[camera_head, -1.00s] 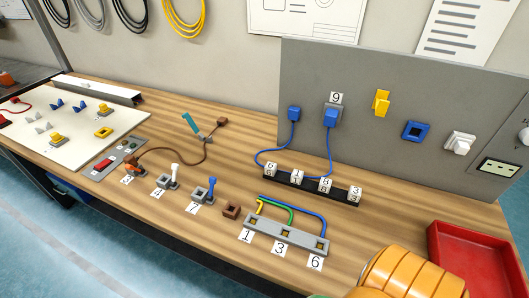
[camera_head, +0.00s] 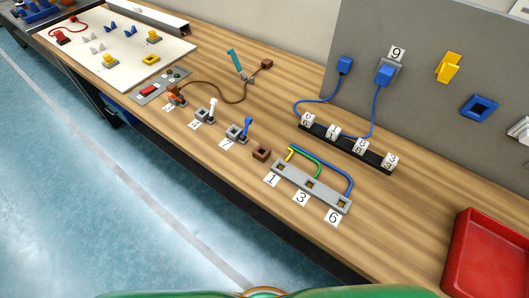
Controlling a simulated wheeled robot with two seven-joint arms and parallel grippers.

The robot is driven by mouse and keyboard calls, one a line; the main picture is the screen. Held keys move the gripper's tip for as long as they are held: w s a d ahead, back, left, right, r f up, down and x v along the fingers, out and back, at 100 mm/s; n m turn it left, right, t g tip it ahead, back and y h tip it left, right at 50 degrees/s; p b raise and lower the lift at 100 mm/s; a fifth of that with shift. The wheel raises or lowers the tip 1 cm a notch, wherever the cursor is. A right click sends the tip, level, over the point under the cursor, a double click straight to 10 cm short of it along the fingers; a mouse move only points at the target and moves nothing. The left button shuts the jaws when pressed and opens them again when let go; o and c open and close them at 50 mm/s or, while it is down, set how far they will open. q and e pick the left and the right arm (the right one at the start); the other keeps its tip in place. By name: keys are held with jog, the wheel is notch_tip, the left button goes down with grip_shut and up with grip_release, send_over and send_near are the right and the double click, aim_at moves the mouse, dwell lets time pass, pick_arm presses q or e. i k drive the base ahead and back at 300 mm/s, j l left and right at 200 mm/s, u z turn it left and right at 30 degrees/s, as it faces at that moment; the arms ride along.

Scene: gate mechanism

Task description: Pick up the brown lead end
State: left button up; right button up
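The brown lead lies in a curve on the wooden bench in the head view. Its free end is a small brown block (camera_head: 266,64), lying on the bench near the back edge. The lead's cable (camera_head: 238,98) loops forward and left to an orange-brown plug (camera_head: 177,97) standing by the label 8. A separate brown square socket (camera_head: 261,152) sits near the middle of the bench, apart from the lead. Neither of my grippers shows; only green and orange parts of my own body show at the bottom edge.
A black number strip (camera_head: 348,147) with blue leads is to the right. A grey three-socket block (camera_head: 311,185) and a red tray (camera_head: 490,255) are nearer.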

aim_at(172, 88)
jog(key=i+j+z, duration=0.15)
jog(key=j+z, duration=0.25)
jog(key=j, duration=0.35)
jog(key=j+z, duration=0.35)
jog(key=j, duration=0.4)
jog(key=j+z, duration=0.4)
jog(key=j, duration=1)
jog(key=i+z, duration=0.05)
